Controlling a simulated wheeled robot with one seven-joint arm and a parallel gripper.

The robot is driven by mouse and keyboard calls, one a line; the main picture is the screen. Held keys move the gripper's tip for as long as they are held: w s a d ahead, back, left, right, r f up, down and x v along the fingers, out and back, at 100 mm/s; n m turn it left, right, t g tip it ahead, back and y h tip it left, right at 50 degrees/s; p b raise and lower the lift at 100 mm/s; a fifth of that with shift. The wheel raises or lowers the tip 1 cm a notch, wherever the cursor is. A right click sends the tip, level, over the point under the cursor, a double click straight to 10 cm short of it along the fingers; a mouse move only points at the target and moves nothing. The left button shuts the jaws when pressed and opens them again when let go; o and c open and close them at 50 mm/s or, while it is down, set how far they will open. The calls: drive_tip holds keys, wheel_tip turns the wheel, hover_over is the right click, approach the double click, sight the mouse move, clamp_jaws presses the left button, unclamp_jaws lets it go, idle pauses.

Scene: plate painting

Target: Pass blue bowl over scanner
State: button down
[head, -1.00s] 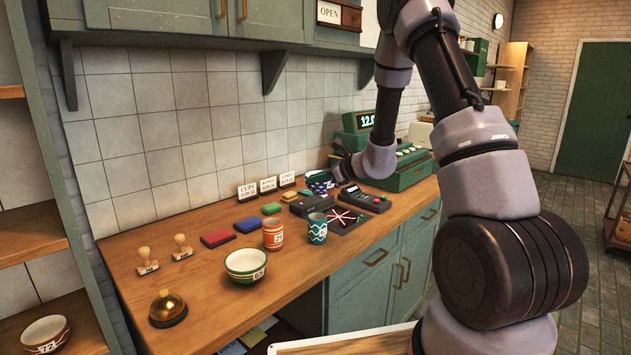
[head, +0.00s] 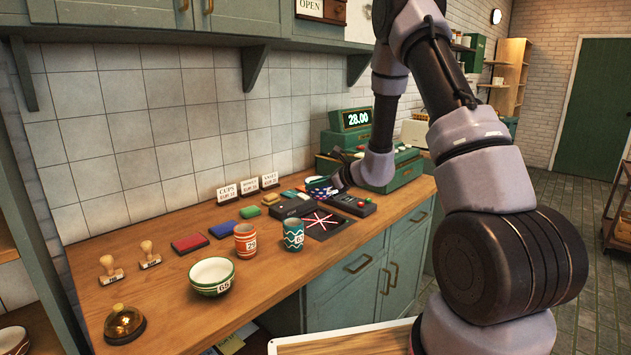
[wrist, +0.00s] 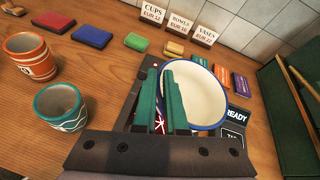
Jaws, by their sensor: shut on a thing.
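The blue bowl (head: 321,188) is a dark blue patterned bowl with a white inside, which shows in the wrist view (wrist: 207,96). My gripper (head: 336,184) is shut on its wall; the green fingers (wrist: 162,100) straddle the rim in the wrist view. The bowl is near the back edge of the scanner (head: 325,223), a black plate with red crossing light lines on the counter. My gripper hides part of the bowl and scanner in the wrist view, and I cannot tell the exact gap between them. The register display (head: 356,119) reads 28.00.
A teal cup (head: 293,236), an orange cup (head: 245,240) and a green-white bowl (head: 211,276) stand left of the scanner. A card terminal (head: 354,205) sits behind it, and the green register (head: 385,170) farther back. Stamps, coloured pads and a brass bell (head: 124,323) are at the left.

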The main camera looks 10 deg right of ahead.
idle(0.3)
drive_tip(key=shift+r, duration=2.45)
